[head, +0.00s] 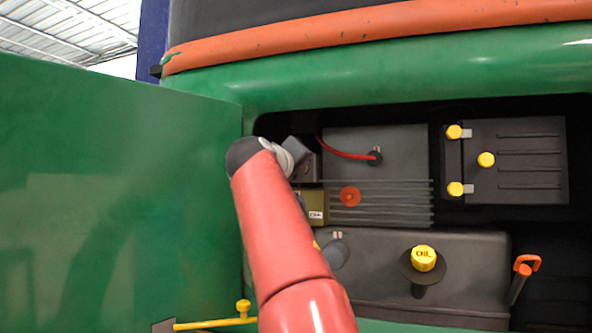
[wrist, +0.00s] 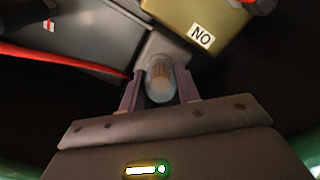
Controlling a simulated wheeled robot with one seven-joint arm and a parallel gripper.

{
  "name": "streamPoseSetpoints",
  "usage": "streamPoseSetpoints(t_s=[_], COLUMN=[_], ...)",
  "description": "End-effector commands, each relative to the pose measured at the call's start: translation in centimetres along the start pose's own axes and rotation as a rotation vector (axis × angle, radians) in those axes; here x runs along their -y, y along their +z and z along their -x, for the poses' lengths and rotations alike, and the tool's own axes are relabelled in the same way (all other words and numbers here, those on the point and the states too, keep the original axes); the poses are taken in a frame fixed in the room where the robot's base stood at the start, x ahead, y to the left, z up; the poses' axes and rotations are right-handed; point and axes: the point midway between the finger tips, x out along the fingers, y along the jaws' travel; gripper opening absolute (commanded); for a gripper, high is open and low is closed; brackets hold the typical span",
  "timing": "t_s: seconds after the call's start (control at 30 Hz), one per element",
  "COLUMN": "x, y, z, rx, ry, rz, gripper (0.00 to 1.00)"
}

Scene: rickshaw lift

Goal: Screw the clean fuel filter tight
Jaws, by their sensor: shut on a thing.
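The fuel filter (wrist: 160,82) is a small clear bowl with a tan, pleated core. In the wrist view it sits beneath a grey block (wrist: 167,47), and the two appear to touch. How tight the joint is cannot be seen. My gripper (wrist: 161,88) has one finger on each side of the filter and is shut on it. In the head view my red arm reaches into the engine bay at its left side and hides the filter and my fingertips.
A green panel (head: 110,190) stands close on the left. Near the arm are an olive box (head: 312,207), a red cable (head: 345,153) and an orange knob (head: 349,196). A yellow OIL cap (head: 424,258) and orange-handled dipstick (head: 526,264) are lower right.

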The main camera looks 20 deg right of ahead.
Motion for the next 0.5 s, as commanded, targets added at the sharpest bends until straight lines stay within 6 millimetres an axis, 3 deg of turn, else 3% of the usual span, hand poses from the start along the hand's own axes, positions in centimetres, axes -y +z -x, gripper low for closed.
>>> streamPoseSetpoints(t_s=[0.13,0.17,0.3,0.5], x=[-0.61,-0.70,-0.56,-0.33], y=[-0.05,-0.10,-0.05,-0.01], z=[0.04,0.05,0.02,0.00], rx=[-0.006,-0.006,-0.003,-0.001], ry=[0.014,0.014,0.011,0.007], rz=[-0.190,-0.182,-0.177,-0.175], gripper=[0.09,0.36,0.54,0.57])
